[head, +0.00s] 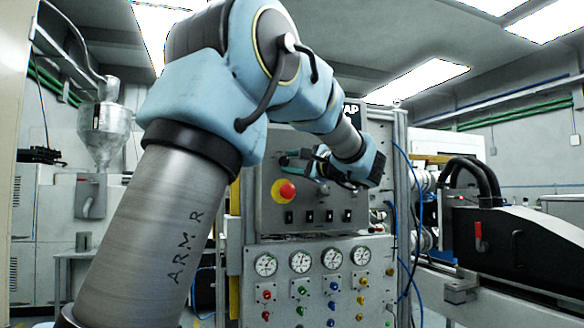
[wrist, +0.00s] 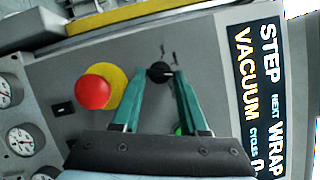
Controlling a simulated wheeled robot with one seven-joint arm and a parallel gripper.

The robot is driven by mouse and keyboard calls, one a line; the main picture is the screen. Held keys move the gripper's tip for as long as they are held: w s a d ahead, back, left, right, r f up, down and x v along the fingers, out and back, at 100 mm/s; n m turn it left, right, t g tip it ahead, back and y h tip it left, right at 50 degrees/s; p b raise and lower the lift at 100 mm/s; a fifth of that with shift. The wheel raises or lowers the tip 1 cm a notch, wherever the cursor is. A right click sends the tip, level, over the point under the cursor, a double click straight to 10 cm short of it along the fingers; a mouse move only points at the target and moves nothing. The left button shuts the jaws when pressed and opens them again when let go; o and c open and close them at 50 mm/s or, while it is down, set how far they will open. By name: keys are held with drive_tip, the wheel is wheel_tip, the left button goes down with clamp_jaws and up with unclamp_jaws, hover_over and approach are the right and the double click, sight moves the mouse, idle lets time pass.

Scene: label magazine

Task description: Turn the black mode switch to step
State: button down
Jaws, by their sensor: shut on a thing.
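The black mode switch (wrist: 159,70) is a small round knob on the grey control panel (head: 260,215), with small dark marks beside it on the panel. My gripper (wrist: 163,76) has its two green fingers on either side of the knob and is shut on it. The marks are too small to read, so I cannot tell which position the switch points to. In the head view my arm reaches across to the upper panel, and my wrist hides the knob there.
A red mushroom button (wrist: 93,92) on a yellow disc sits left of the switch in the wrist view. A dark sign (wrist: 262,95) reads STEP, VACUUM and WRAP. Several gauges (head: 301,261) sit below.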

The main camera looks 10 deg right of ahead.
drive_tip(key=shift+m, duration=0.4)
drive_tip(key=shift+c, duration=2.2)
unclamp_jaws()
drive_tip(key=b+v, duration=0.2)
drive_tip(key=v, duration=0.8)
drive_tip(key=shift+s+f, duration=0.25)
drive_tip(key=shift+s, duration=0.1)
drive_tip(key=shift+d, duration=0.2)
